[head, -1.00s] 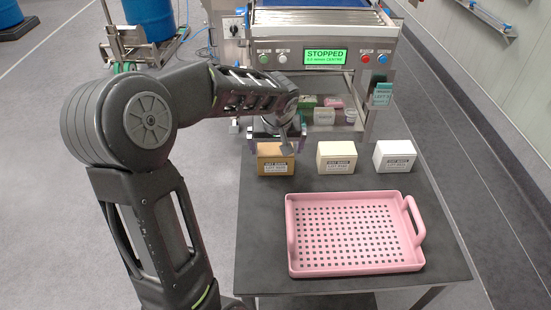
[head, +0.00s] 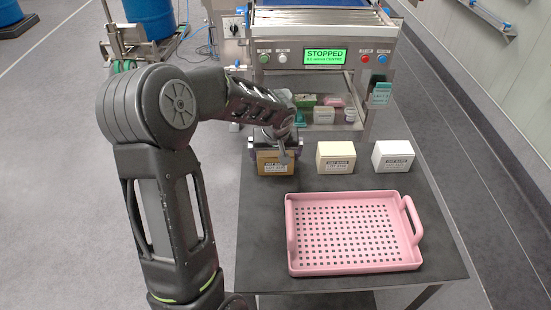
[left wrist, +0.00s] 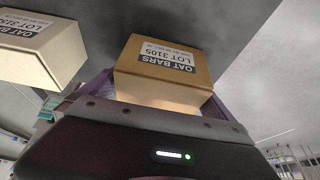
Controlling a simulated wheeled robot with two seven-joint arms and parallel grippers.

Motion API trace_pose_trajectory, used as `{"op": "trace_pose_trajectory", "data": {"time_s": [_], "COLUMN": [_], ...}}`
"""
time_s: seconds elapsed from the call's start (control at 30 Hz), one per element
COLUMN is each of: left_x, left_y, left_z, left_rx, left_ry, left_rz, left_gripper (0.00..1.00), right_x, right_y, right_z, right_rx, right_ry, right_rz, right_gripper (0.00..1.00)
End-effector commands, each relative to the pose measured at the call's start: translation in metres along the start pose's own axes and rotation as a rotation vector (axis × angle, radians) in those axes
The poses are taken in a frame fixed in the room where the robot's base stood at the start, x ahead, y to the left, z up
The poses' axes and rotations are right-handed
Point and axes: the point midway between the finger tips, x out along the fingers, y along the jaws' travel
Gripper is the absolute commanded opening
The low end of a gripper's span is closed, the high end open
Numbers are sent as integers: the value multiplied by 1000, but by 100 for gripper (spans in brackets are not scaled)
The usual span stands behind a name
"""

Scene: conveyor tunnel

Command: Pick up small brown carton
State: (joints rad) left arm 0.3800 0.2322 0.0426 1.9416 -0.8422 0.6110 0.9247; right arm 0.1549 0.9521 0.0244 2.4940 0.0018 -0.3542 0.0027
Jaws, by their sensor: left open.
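The small brown carton (head: 275,163) stands on the dark table at the left of a row of three cartons. Its label reads OAT BARS, LOT 3105 in the left wrist view (left wrist: 165,68). My left gripper (head: 276,148) is open and sits right at the carton's top, with the fingers toward its two sides. In the left wrist view the carton lies between the purple-grey fingers, close to the palm. I cannot tell whether the fingers touch it. My right gripper is not in view.
A cream carton (head: 336,158) and a white carton (head: 393,157) stand to the right. A pink perforated tray (head: 290,235) lies in front on the table. Behind is a machine with a green STOPPED screen (head: 326,57) and several small goods in its opening.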

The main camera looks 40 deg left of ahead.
Motion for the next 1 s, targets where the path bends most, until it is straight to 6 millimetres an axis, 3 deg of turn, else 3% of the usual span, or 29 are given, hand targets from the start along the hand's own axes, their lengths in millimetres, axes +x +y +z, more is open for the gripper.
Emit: {"op": "trace_pose_trajectory", "data": {"time_s": [0.37, 1.0], "left_x": [0, 0], "left_y": [0, 0], "left_z": [0, 0], "left_rx": [0, 0], "left_ry": [0, 0], "left_rz": [0, 1], "left_gripper": [98, 46], "right_x": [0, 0], "right_y": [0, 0], "right_z": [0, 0], "right_rx": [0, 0], "right_ry": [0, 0], "right_rz": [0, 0], "right_gripper": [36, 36]}}
